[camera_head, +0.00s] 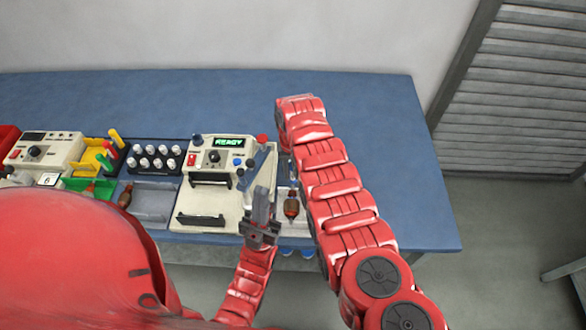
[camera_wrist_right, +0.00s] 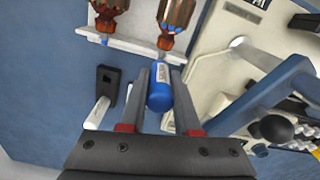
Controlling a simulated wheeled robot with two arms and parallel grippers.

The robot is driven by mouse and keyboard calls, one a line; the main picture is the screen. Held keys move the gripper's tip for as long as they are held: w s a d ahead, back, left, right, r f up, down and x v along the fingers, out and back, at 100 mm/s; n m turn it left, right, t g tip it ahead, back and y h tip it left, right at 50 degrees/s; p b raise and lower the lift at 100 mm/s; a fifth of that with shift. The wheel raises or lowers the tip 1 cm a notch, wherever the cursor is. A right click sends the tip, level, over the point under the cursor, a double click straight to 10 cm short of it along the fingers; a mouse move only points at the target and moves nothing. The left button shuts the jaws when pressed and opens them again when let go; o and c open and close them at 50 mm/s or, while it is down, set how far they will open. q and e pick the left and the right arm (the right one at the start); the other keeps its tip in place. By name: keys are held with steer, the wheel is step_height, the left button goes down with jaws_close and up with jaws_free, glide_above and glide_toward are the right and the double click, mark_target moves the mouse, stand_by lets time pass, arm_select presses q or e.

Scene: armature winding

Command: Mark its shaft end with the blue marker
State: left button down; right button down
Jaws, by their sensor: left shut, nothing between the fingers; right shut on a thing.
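In the right wrist view, the blue marker (camera_wrist_right: 160,92) is between the fingers of my right gripper (camera_wrist_right: 157,100), which is shut on it. Its far end is close to the shaft end of a copper-wound armature (camera_wrist_right: 175,14); I cannot tell whether they touch. A second armature (camera_wrist_right: 108,10) lies beside it on the white rack (camera_wrist_right: 135,46), with a blue tip on its shaft end. In the head view, one armature (camera_head: 291,207) shows beside my right arm, which hides my right gripper. My left gripper (camera_head: 262,195) is shut and empty, in front of the winding machine.
The winding machine (camera_head: 222,155) with a lit display stands left of my right arm, its blue bracket (camera_wrist_right: 262,98) close to the gripper. A black block (camera_wrist_right: 108,83) and a white piece (camera_wrist_right: 97,113) lie beside the rack. Trays and bins fill the bench's left; its right is clear.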

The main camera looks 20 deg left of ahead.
steer(key=shift+f+b, duration=0.35)
steer(key=shift+f, duration=0.4)
steer(key=shift+s+f+b, duration=0.1)
steer(key=shift+f+b, duration=0.2)
steer(key=shift+f, duration=0.1)
stand_by(1.8)
steer(key=shift+r, duration=0.1)
step_height(320, 180, up, 2)
steer(key=shift+p, duration=0.95)
step_height(320, 180, up, 2)
steer(key=shift+r+p, duration=0.15)
steer(key=shift+p, duration=0.6)
steer(key=shift+r+p, duration=0.35)
steer(key=shift+r, duration=0.45)
